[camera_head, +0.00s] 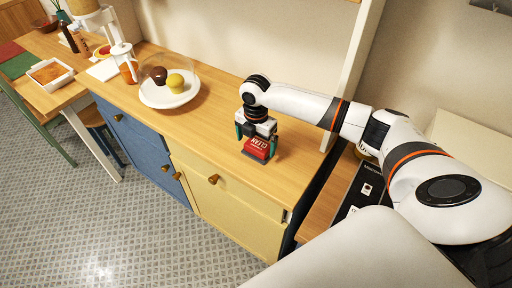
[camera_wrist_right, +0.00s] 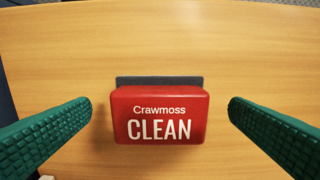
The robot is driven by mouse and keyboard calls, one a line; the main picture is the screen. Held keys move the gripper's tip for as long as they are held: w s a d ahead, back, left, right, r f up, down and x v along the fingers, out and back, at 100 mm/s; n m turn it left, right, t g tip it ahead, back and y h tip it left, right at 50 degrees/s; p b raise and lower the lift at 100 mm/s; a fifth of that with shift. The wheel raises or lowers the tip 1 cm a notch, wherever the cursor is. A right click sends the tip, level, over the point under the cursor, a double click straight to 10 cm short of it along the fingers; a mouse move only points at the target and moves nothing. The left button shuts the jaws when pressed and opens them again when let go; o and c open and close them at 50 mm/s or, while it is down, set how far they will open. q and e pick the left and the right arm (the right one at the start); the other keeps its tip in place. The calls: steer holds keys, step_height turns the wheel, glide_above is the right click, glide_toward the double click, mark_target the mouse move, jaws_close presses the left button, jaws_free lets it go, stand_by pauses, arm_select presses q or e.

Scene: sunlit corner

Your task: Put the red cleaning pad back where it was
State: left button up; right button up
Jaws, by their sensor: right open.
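The red cleaning pad (camera_head: 258,148) is near the right end of the wooden counter. In the right wrist view its red face (camera_wrist_right: 160,116) reads "Crawmoss CLEAN", with a dark grey strip (camera_wrist_right: 160,80) showing behind its upper edge. My right gripper (camera_head: 256,138) is directly above the pad and points down. Its two green fingers (camera_wrist_right: 160,125) are spread wide, one on each side of the pad, with a gap on both sides. My left gripper is out of view.
A white plate (camera_head: 155,97) with a brown and a yellow muffin stands left on the counter (camera_head: 213,118). A white press-like container (camera_head: 123,60) is beyond it. A dark appliance (camera_head: 358,195) sits right of the counter's end. The counter between plate and gripper is clear.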

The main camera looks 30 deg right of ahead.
mark_target(256, 147)
step_height(256, 147, up, 9)
steer(key=shift+b, duration=0.4)
steer(key=shift+f, duration=0.15)
